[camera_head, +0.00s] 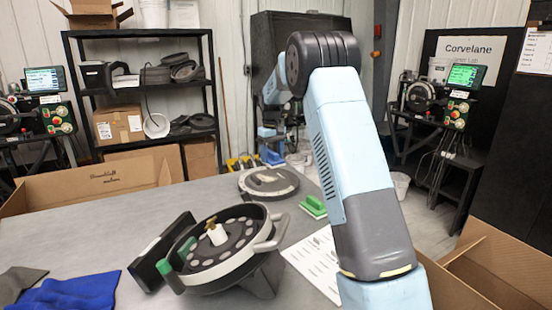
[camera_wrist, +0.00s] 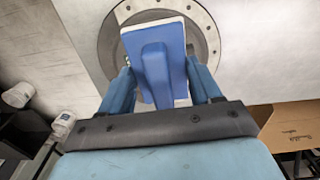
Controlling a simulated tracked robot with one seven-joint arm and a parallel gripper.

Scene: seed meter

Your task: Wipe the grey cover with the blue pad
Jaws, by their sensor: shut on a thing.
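The blue pad (camera_wrist: 158,62) is held by its raised grip between the two blue fingers of my gripper (camera_wrist: 160,78) in the wrist view. The round grey cover (camera_wrist: 207,22) shows behind the pad there, partly hidden by it. In the head view the grey cover (camera_head: 268,189) lies on the far right part of the table, with a darker middle and a lighter rim. I cannot tell whether the pad touches the cover.
An open seed meter (camera_head: 225,240) stands at the table's front. A green-handled pad (camera_head: 313,207) and a printed sheet (camera_head: 318,262) lie to its right. Blue cloth (camera_head: 70,290) lies front left. Cardboard boxes (camera_head: 90,185) flank the table. Bare table (camera_head: 125,225) shows at left.

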